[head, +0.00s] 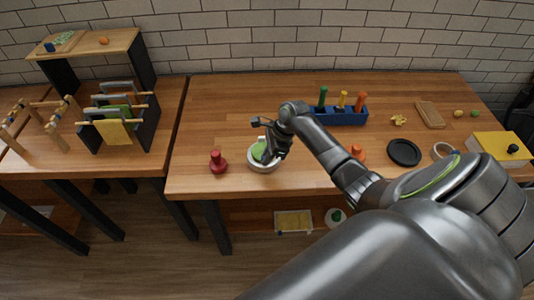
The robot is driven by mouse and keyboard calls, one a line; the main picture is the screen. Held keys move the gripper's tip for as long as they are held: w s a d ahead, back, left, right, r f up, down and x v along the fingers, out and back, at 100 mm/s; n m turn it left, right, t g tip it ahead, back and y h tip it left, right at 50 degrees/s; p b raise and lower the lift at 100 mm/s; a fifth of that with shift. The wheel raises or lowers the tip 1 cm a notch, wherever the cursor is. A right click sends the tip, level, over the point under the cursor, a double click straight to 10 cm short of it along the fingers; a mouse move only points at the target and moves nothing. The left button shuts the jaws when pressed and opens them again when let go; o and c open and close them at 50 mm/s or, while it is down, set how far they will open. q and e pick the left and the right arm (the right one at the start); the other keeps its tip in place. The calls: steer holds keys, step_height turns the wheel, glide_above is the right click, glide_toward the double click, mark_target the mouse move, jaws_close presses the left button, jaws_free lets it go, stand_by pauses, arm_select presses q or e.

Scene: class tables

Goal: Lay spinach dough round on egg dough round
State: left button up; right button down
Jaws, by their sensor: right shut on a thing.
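The green spinach dough round (258,151) is at my right gripper (266,154), at the front of the middle table. My right gripper is shut on it, tilted, at a pale round dish (263,168). The gripper hides part of the round, and I cannot tell whether the round touches the dish. I cannot make out an egg dough round; the inside of the dish is mostly covered. My left gripper is not in view.
A red knobbed piece (218,162) stands just left of the dish. A blue holder (342,116) with coloured pegs stands behind my arm. A black disc (404,153) and a yellow box (499,146) lie to the right. The table's (222,110) back left is clear.

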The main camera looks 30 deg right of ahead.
steer(key=shift+f, duration=0.65)
stand_by(0.4)
steer(key=c, duration=1.4)
jaws_free()
steer(key=b+v, duration=0.3)
steer(key=v, duration=1.4)
steer(key=shift+s+d+r, duration=0.1)
steer(key=shift+r, duration=0.1)
